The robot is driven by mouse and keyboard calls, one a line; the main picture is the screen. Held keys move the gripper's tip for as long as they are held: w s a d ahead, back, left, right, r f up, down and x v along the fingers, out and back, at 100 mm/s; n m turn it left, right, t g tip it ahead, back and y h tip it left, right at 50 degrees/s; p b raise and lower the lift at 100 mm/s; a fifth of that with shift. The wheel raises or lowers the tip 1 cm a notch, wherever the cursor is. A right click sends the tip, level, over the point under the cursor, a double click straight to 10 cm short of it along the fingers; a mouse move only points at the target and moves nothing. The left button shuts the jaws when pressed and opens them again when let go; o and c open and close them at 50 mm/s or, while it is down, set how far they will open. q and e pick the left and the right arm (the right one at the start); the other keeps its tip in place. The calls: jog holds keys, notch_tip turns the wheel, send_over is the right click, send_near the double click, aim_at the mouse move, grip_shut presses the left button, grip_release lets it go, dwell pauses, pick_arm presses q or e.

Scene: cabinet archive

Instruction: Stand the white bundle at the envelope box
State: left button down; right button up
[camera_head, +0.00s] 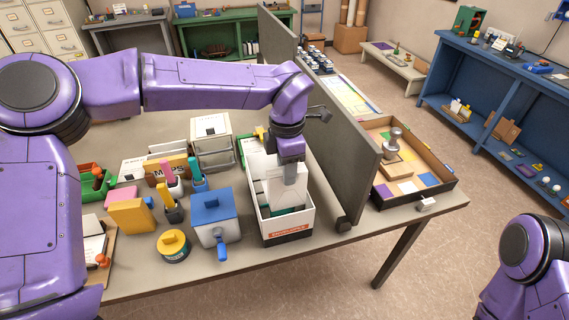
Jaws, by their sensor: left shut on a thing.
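The envelope box (287,235) is an open white box with a dark base and an orange label, near the table's front edge, left of the grey divider. My left gripper (290,178) points down over the box. It is shut on the white bundle (278,196), which stands roughly upright within the box's opening. The bundle's lower edge is hidden, so I cannot tell whether it touches the box floor. Another white upright piece (259,165) shows behind it at the back of the box. My right gripper is out of view; only part of my right arm shows at lower right.
The tall grey divider (335,130) stands close on the right.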

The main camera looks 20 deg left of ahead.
aim_at(285, 196)
pick_arm(q)
jog(key=f, duration=0.1)
jog(key=s+f+b, duration=0.2)
jog(key=f, duration=0.1)
jog(key=f+b, duration=0.1)
jog(key=f, duration=0.1)
jog(key=w+f+b, duration=0.1)
jog(key=f, duration=0.1)
jog(key=shift+w, duration=0.1)
jog(key=shift+s+f, duration=0.2)
jog(key=shift+s, duration=0.15)
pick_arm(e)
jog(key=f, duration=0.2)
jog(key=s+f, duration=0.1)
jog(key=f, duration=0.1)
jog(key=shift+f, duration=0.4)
pick_arm(q)
jog(key=shift+w, duration=0.15)
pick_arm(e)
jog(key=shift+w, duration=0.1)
pick_arm(q)
jog(key=c, duration=0.7)
grip_release()
jog(key=shift+c, duration=0.5)
